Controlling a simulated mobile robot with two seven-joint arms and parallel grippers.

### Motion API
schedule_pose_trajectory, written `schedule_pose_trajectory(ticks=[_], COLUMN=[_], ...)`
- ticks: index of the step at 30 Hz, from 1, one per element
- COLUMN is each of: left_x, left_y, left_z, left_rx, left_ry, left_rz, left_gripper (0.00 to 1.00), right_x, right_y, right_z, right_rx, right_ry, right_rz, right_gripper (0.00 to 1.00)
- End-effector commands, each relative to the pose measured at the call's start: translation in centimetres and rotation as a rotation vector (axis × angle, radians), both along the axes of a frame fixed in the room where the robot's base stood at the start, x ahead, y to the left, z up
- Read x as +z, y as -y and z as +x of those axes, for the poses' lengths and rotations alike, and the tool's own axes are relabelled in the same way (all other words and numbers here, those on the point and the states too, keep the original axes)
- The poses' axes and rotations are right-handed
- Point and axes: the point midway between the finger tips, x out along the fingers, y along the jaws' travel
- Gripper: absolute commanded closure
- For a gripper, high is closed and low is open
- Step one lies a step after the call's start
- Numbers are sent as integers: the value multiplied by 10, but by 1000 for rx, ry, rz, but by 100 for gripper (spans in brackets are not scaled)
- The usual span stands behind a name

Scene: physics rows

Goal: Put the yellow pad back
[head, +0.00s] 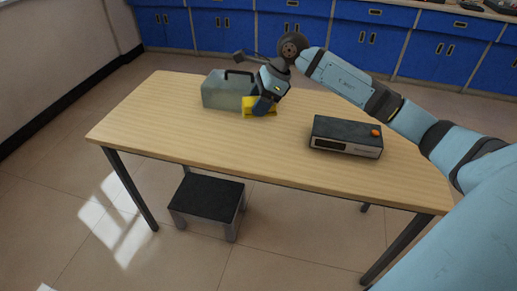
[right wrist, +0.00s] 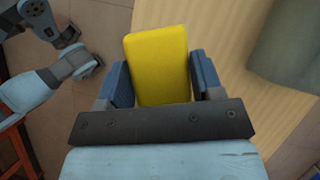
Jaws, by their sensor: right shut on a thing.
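The yellow pad (head: 249,106) is at the back of the wooden table, close to the right side of a grey-green box with a dark handle. My right gripper (head: 262,106) is shut on it, with its blue fingers partly covering it. In the right wrist view the yellow pad (right wrist: 158,62) stands out between the two blue fingers of the right gripper (right wrist: 162,82). I cannot tell whether the pad touches the tabletop. My left gripper does not show in the head view.
The grey-green box (head: 217,92) stands at the back of the table (head: 180,135). A dark device with an orange knob (head: 345,137) sits at the right. The table's front left is clear. A black-topped step (head: 207,190) stands on the floor below. Blue cabinets (head: 365,42) line the back.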

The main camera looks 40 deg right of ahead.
Motion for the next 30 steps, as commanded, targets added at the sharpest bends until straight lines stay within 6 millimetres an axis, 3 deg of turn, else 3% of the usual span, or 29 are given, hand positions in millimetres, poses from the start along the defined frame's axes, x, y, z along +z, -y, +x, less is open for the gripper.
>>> schedule_pose_trajectory(ticks=[1, 3, 10, 19, 25, 30], left_x=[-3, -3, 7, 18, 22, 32], left_y=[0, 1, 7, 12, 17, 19], left_z=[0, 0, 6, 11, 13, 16], left_rx=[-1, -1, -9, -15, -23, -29], left_ry=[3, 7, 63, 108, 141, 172], left_rz=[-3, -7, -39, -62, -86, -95], left_gripper=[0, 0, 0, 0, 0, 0], right_x=[-19, -38, -92, -117, -148, -151], right_y=[0, 0, 0, 0, 0, 0], right_z=[-1, -1, -1, 0, -1, 0], right_rx=[-1, 0, 1, 1, 1, 2], right_ry=[-5, -4, -3, -1, -3, 0], right_rz=[0, 1, 0, -1, -1, -1], right_gripper=[63, 63, 63, 63, 63, 63])
